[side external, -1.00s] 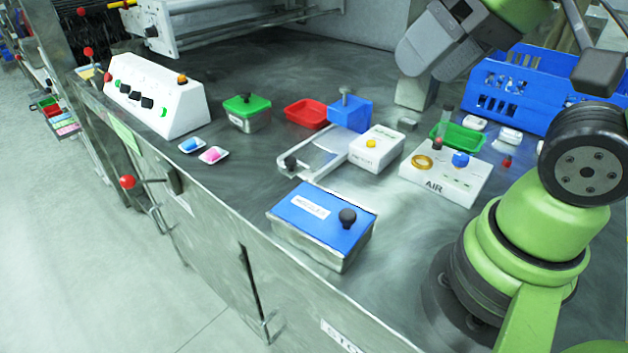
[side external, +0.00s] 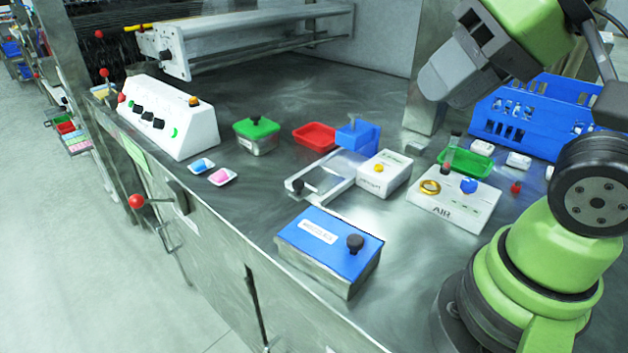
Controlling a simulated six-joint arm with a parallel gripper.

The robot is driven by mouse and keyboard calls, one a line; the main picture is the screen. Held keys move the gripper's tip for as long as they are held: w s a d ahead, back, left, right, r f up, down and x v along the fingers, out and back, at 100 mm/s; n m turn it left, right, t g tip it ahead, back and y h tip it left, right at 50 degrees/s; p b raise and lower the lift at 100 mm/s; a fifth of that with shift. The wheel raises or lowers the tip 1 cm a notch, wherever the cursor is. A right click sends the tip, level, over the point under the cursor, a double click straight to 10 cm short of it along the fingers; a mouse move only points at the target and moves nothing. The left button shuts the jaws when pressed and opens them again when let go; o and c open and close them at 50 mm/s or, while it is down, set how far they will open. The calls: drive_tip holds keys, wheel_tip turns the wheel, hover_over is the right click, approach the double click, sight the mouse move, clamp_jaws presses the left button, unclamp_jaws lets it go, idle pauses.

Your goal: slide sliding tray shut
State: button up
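The sliding tray (side external: 325,178) is a pale flat slide in a white frame on the steel worktop. A black knob (side external: 298,186) stands at its front-left end. A blue block (side external: 357,134) with a metal knob on top stands at its back end. The tray appears to extend out from the block toward the worktop's front edge. My gripper (side external: 440,88) is a grey hand at the upper right, raised above the worktop and well apart from the tray. I see nothing held, but its fingertips are not clear enough to tell open from shut.
A white box with a yellow button (side external: 384,178) stands close to the tray's right. A blue-lidded box (side external: 325,245) is in front. A red tray (side external: 314,134) and green-lidded box (side external: 256,130) stand behind. The AIR panel (side external: 450,210) is to the right.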

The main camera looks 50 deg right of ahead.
drive_tip(key=shift+w+r+n, duration=0.1)
drive_tip(key=shift+w+n, duration=0.3)
drive_tip(key=c, duration=0.4)
drive_tip(key=w+n, duration=0.2)
drive_tip(key=w+n+g, duration=0.1)
drive_tip(key=w+n, duration=0.1)
drive_tip(key=w+n+g+h, duration=0.1)
drive_tip(key=w+n, duration=0.1)
drive_tip(key=shift+w+d+f+n, duration=0.1)
drive_tip(key=shift+w+f+n, duration=0.05)
drive_tip(key=shift+f+n, duration=0.15)
clamp_jaws()
drive_tip(key=w+a+f+n+g+h, duration=0.2)
drive_tip(key=w+f+n+g+h, duration=0.1)
drive_tip(key=w+f+n, duration=0.8)
drive_tip(key=n+h, duration=0.1)
drive_tip(key=n, duration=0.8)
approach(297, 198)
drive_tip(key=a+f, duration=0.2)
drive_tip(key=f, duration=0.1)
drive_tip(key=shift+s+a+g, duration=0.25)
drive_tip(key=shift+s+g, duration=0.05)
drive_tip(key=shift+s, duration=0.1)
drive_tip(key=d, duration=0.1)
drive_tip(key=w+d+f, duration=0.1)
drive_tip(key=shift+w+d+f, duration=0.1)
drive_tip(key=shift+w+d, duration=0.15)
drive_tip(key=shift+d, duration=0.1)
drive_tip(key=shift+w+d, duration=0.25)
drive_tip(key=shift+d, duration=0.2)
